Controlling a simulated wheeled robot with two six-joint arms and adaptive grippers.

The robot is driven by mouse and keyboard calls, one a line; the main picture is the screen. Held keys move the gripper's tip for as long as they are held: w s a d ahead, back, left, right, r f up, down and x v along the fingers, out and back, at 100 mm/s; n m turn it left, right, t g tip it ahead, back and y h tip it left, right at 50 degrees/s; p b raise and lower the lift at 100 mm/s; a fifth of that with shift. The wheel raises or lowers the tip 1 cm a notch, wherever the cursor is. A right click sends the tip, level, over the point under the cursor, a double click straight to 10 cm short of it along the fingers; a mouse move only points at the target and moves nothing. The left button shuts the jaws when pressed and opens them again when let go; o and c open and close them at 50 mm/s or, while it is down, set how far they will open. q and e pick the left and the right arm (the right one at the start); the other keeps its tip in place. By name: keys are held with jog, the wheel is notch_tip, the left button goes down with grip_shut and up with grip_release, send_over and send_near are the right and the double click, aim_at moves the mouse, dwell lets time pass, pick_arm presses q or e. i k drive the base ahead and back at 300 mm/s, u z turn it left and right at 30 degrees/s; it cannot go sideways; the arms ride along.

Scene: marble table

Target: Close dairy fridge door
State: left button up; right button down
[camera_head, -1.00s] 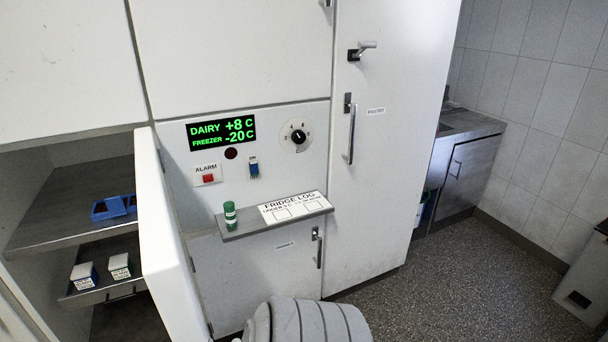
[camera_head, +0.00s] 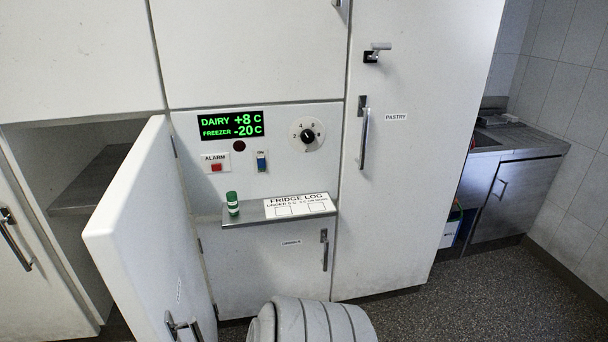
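The dairy fridge door (camera_head: 150,240) is a white panel standing open at the left of the head view. It is hinged on its right side, next to the control panel. Its metal handle (camera_head: 184,326) shows at the bottom of the picture. The display (camera_head: 231,125) reads DAIRY +8 C and FREEZER -20 C. Neither gripper shows. A grey ribbed rounded part of my own body is at the bottom middle.
A small ledge (camera_head: 243,219) juts out below the panel, with a green-capped bottle (camera_head: 232,204) and the fridge log (camera_head: 299,204) on it. A tall door labelled PASTRY (camera_head: 420,150) is shut. Speckled floor (camera_head: 455,305) is clear at the right.

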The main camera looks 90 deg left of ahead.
aim_at(139, 237)
jog(key=u, duration=3.75)
jog(key=i, duration=0.5)
jog(key=u, duration=2.25)
jog(key=k, duration=0.8)
jog(key=z, duration=1.05)
